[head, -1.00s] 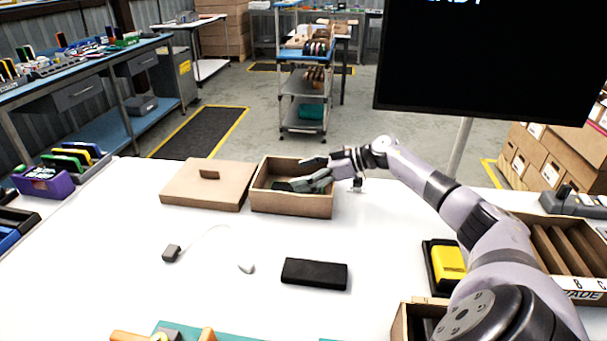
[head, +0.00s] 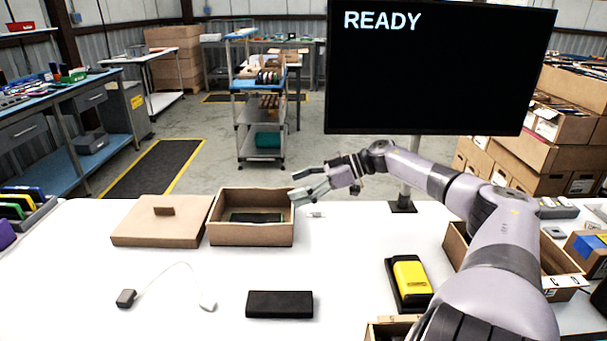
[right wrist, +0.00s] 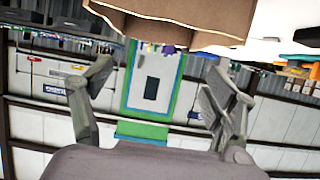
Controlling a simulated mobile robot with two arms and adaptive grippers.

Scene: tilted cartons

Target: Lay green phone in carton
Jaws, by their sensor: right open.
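The open brown carton (head: 252,234) stands on the white table, in the middle of the head view. The green phone (head: 257,217) lies inside on the carton's floor, dark with a green edge; the front wall may hide part of it. My right gripper (head: 294,191) is open and empty at the carton's right rim, above the table. In the right wrist view its two fingers (right wrist: 158,82) are spread with nothing between them, and the carton (right wrist: 185,18) shows at the top edge. My left gripper is not in view.
The carton's lid (head: 160,223) lies to its left. A black case (head: 280,304), a white cable with a dark plug (head: 126,298) and a yellow device (head: 411,277) lie in front. A monitor (head: 430,75) stands behind my right arm.

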